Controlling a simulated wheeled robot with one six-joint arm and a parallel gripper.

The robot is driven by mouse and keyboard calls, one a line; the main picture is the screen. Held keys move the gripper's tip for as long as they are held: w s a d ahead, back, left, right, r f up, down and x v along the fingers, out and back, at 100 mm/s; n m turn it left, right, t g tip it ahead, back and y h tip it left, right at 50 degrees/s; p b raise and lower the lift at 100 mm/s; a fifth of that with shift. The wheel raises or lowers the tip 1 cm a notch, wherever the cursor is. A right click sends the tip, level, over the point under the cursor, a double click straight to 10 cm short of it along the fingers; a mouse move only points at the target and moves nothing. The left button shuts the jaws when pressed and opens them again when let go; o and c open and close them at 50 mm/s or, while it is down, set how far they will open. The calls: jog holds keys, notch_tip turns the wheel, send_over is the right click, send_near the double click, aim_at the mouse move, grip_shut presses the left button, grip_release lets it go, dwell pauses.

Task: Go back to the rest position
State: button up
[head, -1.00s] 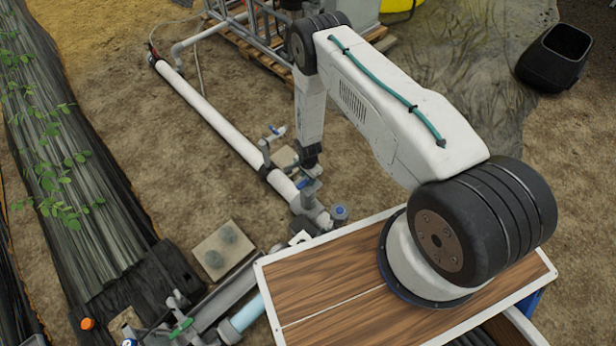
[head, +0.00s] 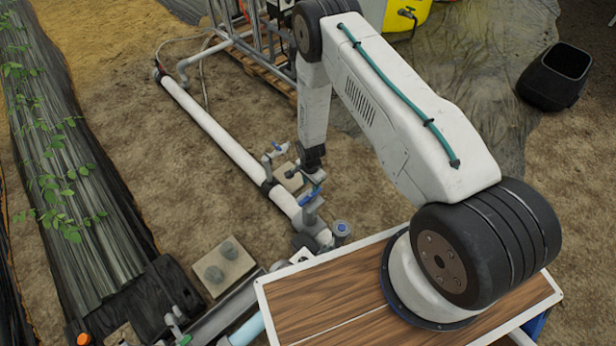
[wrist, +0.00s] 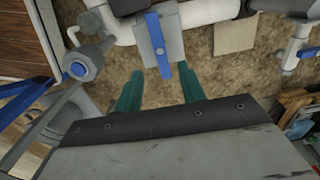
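My gripper (wrist: 160,80) shows in the wrist view as two teal fingers spread apart, with nothing held between them. A grey valve with a blue lever (wrist: 154,32) lies just beyond the fingertips, and the lever's end shows in the gap between them. I see no finger touching it. In the head view my arm reaches over the cart's edge and down to the white pipe. There my gripper (head: 312,170) is small and partly hidden, just above a blue-handled valve (head: 311,196).
A second blue-handled valve (head: 276,149) stands farther along the white pipe (head: 213,128). A concrete block (head: 224,266) lies left of the pipe. A metal-framed skid (head: 262,42) stands behind my arm, and a black bin (head: 556,76) is at right. Planted bed (head: 75,190) runs at left.

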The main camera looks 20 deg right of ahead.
jog(key=s+r+n+g, duration=0.2)
jog(key=s+n+g, duration=0.15)
jog(key=s, duration=0.35)
jog(key=s+d+r+n, duration=0.1)
jog(key=s+r+n, duration=0.15)
jog(key=r, duration=1.15)
jog(key=s+r+n+g, duration=0.1)
jog(key=r+n, duration=0.2)
jog(key=r, duration=1)
jog(key=s+d+r+n, duration=0.1)
jog(key=s+r+n, duration=0.1)
jog(key=r, duration=1.2)
jog(key=s+r+n+t, duration=0.1)
jog(key=s+r+t, duration=0.1)
jog(key=s+r, duration=0.7)
jog(key=s+d+r+n+t, duration=0.1)
jog(key=s+r+t, duration=0.2)
jog(key=s+r, duration=0.6)
jog(key=shift+s+r+n+t, duration=0.25)
jog(key=shift+r+n+t, duration=0.15)
jog(key=shift+r, duration=2.15)
